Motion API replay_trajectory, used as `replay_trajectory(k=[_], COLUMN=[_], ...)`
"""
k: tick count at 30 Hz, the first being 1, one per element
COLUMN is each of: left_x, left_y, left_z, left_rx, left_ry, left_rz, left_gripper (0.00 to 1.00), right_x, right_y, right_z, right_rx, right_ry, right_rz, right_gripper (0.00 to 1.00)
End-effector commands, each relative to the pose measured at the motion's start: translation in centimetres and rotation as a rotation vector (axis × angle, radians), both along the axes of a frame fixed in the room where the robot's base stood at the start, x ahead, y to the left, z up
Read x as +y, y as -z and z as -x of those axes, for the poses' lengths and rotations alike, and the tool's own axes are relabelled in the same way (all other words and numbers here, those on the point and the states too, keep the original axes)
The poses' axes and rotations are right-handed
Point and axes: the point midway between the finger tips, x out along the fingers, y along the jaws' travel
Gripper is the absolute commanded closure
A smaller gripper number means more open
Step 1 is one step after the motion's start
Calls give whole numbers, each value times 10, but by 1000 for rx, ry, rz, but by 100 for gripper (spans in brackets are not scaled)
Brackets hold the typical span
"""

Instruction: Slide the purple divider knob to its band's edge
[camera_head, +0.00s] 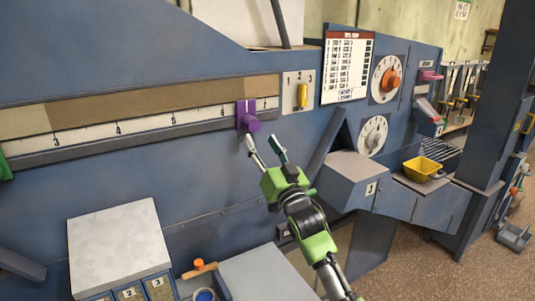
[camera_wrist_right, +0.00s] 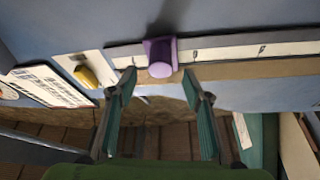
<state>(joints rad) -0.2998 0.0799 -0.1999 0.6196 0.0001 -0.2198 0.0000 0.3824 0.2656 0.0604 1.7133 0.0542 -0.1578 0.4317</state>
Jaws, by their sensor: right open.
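The purple divider knob (camera_head: 247,115) sits near the right end of a long slide rail with a white scale strip (camera_head: 150,125) on the blue panel. A tan and brown band (camera_head: 150,103) runs just above the scale. In the right wrist view the knob (camera_wrist_right: 161,57) shows as a round lilac end on a darker purple plate. My right gripper (camera_head: 264,144) is open just below the knob in the head view. In the right wrist view its two fingertips (camera_wrist_right: 159,78) lie to either side of the knob, with nothing between them. My left gripper is not in view.
A yellow switch (camera_head: 303,96) on a pale plate is right of the rail. A printed chart (camera_head: 347,66) and two dials, one orange (camera_head: 390,80), are farther right. A grey numbered box (camera_head: 357,180) and a yellow bucket (camera_head: 422,168) stand lower right. A green piece (camera_head: 4,168) shows at the left edge.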

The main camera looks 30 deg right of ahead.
Motion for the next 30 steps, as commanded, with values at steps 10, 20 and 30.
replay_trajectory(k=[10,20,30], left_x=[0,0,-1], left_y=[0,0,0], left_z=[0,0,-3], left_rx=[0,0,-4], left_ry=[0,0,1], left_rz=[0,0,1], left_gripper=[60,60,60], right_x=[2,2,2], right_y=[14,14,14], right_z=[34,36,35], right_rx=[0,-1,0], right_ry=[0,0,0], right_rz=[0,0,0], right_gripper=[55,55,55])
